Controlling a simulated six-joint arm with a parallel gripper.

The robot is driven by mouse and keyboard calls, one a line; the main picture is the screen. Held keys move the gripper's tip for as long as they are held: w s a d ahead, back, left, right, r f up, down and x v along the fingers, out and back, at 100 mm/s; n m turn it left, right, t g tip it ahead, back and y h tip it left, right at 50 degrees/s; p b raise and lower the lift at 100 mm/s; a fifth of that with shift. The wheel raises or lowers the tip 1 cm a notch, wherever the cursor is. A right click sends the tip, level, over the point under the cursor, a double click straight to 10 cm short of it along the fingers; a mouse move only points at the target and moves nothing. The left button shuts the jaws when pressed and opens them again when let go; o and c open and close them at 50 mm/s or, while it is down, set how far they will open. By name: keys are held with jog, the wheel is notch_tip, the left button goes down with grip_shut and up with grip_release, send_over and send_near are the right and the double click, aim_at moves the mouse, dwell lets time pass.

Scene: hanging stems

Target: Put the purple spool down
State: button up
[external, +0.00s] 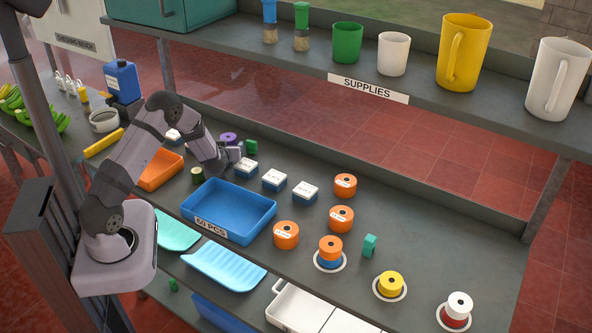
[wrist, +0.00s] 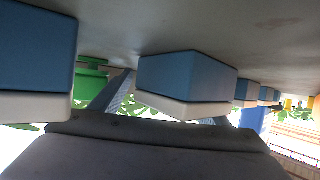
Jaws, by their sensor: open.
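The purple spool (external: 229,138) is at the back of the bench in the external view, just behind my gripper, which partly hides it. Its base is hidden, so I cannot tell exactly how it rests. My gripper (external: 234,154) is low over the bench, its fingers pointing right. In the wrist view the picture is upside down, with the bench at the top. There my open gripper's fingers (wrist: 168,108) stand apart, with a blue-and-white box (wrist: 188,78) showing beyond the gap. I cannot make out the purple spool in that view.
White-topped boxes (external: 274,180) stand to the right of my gripper, the nearest box (external: 245,168) close by. A blue tray (external: 231,236) and an orange tray (external: 163,178) are nearer. The supplies shelf (external: 420,93) overhangs the back.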

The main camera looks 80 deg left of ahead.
jog(key=shift+a+r+p+v, duration=0.1)
jog(key=shift+r+p+v, duration=0.15)
jog(key=shift+v, duration=0.6)
jog(key=shift+a+r+p+v, duration=0.1)
jog(key=shift+p+v, duration=0.3)
jog(key=shift+v, duration=0.5)
jog(key=shift+a+r+p+v, duration=0.1)
jog(key=shift+r+p+v, duration=0.15)
jog(key=shift+v, duration=0.6)
